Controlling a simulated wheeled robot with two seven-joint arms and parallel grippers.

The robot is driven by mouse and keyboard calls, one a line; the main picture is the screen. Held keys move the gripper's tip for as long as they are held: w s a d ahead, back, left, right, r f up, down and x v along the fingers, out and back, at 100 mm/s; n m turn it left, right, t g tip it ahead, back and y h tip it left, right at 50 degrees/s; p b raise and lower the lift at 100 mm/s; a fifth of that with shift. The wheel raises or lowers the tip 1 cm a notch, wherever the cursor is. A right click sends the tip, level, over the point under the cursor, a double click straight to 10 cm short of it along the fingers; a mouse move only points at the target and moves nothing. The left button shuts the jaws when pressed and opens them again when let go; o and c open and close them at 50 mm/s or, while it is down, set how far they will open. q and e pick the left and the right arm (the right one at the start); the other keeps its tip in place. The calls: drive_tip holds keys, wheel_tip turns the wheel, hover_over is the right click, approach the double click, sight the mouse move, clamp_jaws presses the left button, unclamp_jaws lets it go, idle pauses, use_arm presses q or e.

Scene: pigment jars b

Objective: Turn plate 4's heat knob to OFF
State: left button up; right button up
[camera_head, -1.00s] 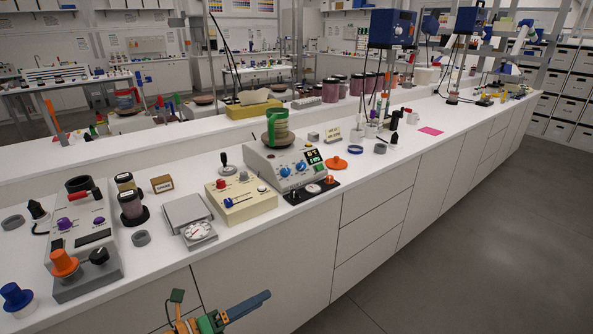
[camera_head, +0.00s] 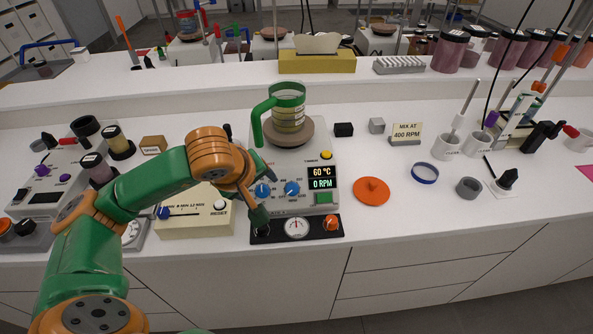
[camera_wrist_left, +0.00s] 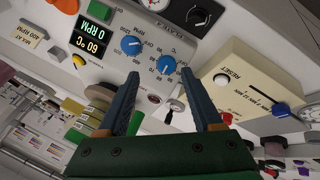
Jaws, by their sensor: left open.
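The hotplate (camera_head: 290,160) stands on the bench with a display reading 60 °C and 0 RPM. Its left blue knob (camera_head: 263,190), beside a °C scale, also shows in the left wrist view (camera_wrist_left: 166,65). A second blue knob (camera_head: 292,188) sits to its right and also shows in the wrist view (camera_wrist_left: 131,45). My left gripper (camera_head: 257,202) is at the hotplate's front left. In the wrist view its two fingers (camera_wrist_left: 160,76) are open, with the left knob ahead between their tips, apart from them. Part of the front panel is behind my arm. My right gripper is out of view.
A green-handled jug (camera_head: 288,105) stands on the hotplate's top. A cream timer box (camera_head: 195,218) is close on the left, and a black panel with a gauge (camera_head: 297,228) is in front. An orange lid (camera_head: 372,190) lies on the right. The bench front right is clear.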

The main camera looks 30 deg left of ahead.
sight(262, 192)
use_arm(q)
drive_tip(key=f, duration=0.1)
drive_tip(key=a+f+p, duration=0.1)
drive_tip(key=w+a+f, duration=0.1)
drive_tip(key=f, duration=0.1)
drive_tip(key=shift+x, duration=0.95)
drive_tip(key=shift+w+d, duration=0.2)
drive_tip(key=shift+w, duration=0.2)
drive_tip(key=shift+s, duration=0.1)
drive_tip(key=c, duration=1)
clamp_jaws()
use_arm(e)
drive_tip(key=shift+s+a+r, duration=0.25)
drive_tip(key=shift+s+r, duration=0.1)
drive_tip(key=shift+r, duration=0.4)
